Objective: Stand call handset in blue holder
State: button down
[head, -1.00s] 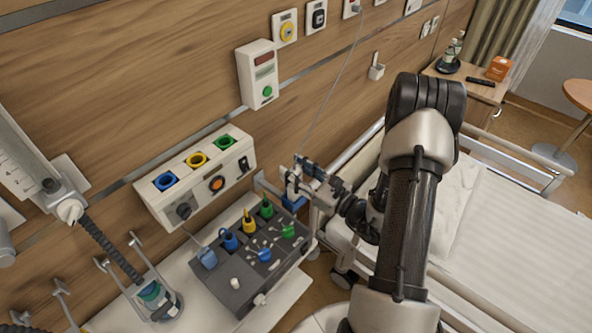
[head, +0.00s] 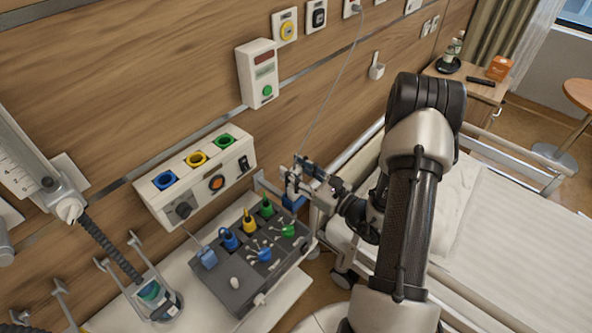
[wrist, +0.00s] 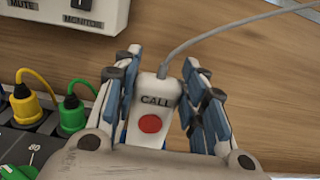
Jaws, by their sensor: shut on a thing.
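The call handset (wrist: 150,112) is white, with the word CALL and a red button, and a grey cord leaves its top. My gripper (wrist: 158,90) is shut on it, with a blue-padded finger on each side. In the head view my gripper (head: 296,179) is beside the wall rail, right of the grey socket panel. The blue holder (head: 293,203) shows just below my gripper, partly covered by it. The handset's lower end is hidden, so I cannot tell whether it is inside the holder.
A grey panel (head: 240,283) with coloured plugs stands at lower left. A white wall unit (head: 170,206) with blue, yellow and green sockets is above it. The bed (head: 510,230) and its rail are to the right. The cord (head: 335,85) runs up the wall.

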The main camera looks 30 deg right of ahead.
jog(key=shift+f+b, duration=0.85)
jog(key=shift+f, duration=0.25)
dwell(0.7)
jog(key=c, duration=0.9)
grip_release()
jog(key=v, duration=1.2)
jog(key=shift+a, duration=0.1)
